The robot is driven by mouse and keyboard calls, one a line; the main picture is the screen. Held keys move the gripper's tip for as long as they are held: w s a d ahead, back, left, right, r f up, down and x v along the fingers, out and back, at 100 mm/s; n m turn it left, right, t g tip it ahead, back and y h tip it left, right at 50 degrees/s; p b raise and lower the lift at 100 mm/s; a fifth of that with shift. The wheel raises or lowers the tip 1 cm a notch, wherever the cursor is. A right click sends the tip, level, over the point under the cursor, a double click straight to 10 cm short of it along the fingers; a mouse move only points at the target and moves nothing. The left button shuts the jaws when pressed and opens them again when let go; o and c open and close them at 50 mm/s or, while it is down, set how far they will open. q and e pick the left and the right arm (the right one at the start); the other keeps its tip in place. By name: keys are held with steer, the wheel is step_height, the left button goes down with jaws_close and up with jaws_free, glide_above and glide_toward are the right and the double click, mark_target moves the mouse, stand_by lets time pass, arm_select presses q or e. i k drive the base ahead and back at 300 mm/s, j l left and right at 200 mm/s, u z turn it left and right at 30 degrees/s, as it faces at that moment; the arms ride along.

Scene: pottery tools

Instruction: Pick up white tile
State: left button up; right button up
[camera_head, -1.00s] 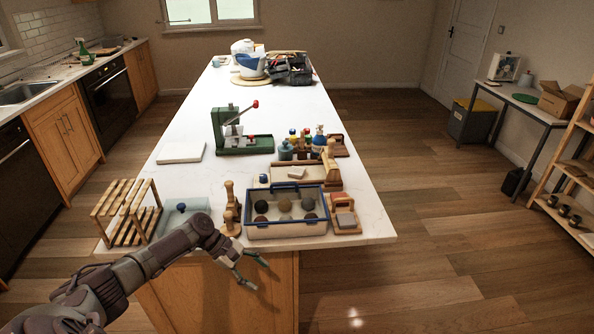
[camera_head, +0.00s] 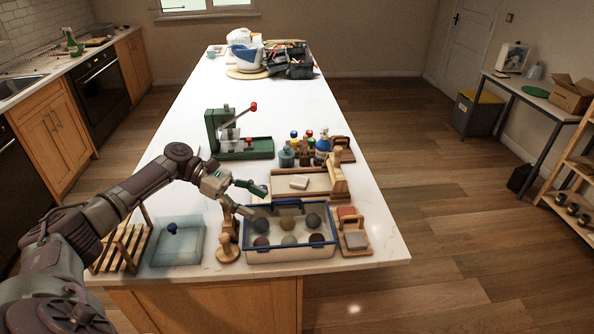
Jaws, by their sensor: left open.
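A small white tile (camera_head: 299,182) lies flat on a wooden board (camera_head: 318,188) with a raised wooden piece at its right end. My left gripper (camera_head: 256,201) is open and empty, a little left of the tile and near the back left corner of the blue-rimmed bin. Its fingers point right, towards the board, and are apart from the tile. A larger white slab seen earlier at the left of the counter is now mostly hidden behind my left arm. My right gripper is not in view.
The blue-rimmed bin (camera_head: 290,254) holds several round balls. A wooden stand (camera_head: 228,248), a clear blue-knobbed box (camera_head: 178,246) and a slatted rack (camera_head: 122,250) are at left. Small bottles (camera_head: 305,150) and a green press (camera_head: 238,146) stand behind.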

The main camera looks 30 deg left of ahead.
mark_target(299, 182)
steer(key=i+j, duration=0.85)
steer(key=j, duration=0.15)
